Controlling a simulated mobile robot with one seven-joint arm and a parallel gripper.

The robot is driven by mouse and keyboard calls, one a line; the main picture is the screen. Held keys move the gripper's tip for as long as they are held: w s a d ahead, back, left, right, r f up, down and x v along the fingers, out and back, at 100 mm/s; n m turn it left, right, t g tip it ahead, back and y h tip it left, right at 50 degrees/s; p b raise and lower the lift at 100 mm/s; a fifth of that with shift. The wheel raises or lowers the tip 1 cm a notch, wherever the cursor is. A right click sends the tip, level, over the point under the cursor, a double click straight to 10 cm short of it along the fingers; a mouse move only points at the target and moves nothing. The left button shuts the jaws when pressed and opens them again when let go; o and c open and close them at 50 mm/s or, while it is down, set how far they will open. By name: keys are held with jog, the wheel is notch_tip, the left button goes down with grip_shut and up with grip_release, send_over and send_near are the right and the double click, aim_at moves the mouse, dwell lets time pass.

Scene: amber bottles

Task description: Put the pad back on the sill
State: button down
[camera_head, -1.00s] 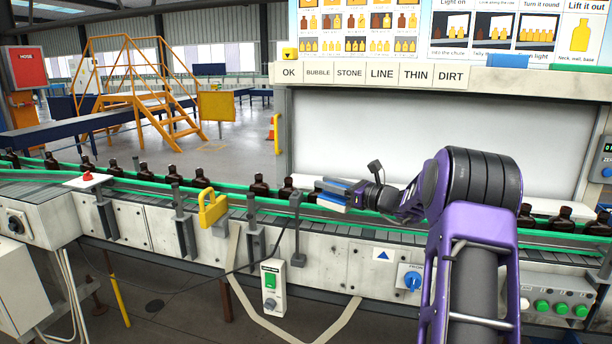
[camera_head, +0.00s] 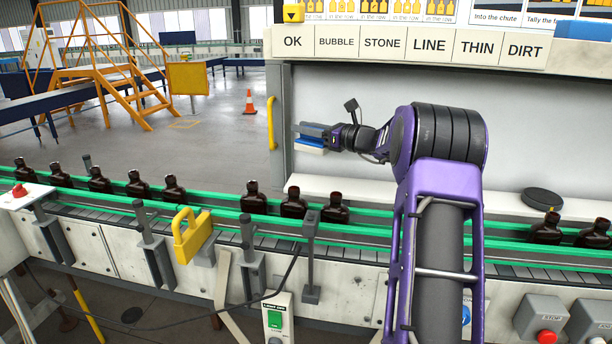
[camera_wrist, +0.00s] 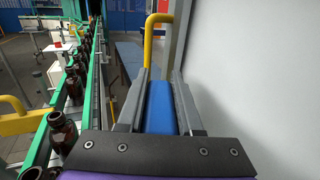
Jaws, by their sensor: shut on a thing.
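The pad is blue with a white underside (camera_head: 309,145); it also shows in the wrist view as a blue strip (camera_wrist: 161,107) between my two grey fingers. My gripper (camera_head: 314,133) is shut on the pad and holds it in the air, in front of the left end of the pale backlit panel. The sill (camera_head: 330,186) is the white ledge along the foot of that panel. The pad is above the ledge and apart from it in the head view. My arm hides part of the ledge's middle.
A dark round disc (camera_head: 543,198) lies on the ledge at the right. Several amber bottles (camera_head: 294,203) stand on the green-railed conveyor in front. A yellow handle (camera_head: 271,122) stands at the panel's left edge. The ledge left of my arm looks clear.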

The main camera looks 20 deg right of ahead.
jog(key=shift+w+f, duration=0.2)
jog(key=shift+w, duration=0.05)
notch_tip(320, 180, down, 10)
jog(key=shift+r, duration=0.25)
jog(key=shift+b, duration=0.3)
jog(key=c, duration=0.6)
grip_release()
jog(key=v, duration=1.2)
jog(key=shift+s+b, duration=0.1)
jog(key=shift+b, duration=0.2)
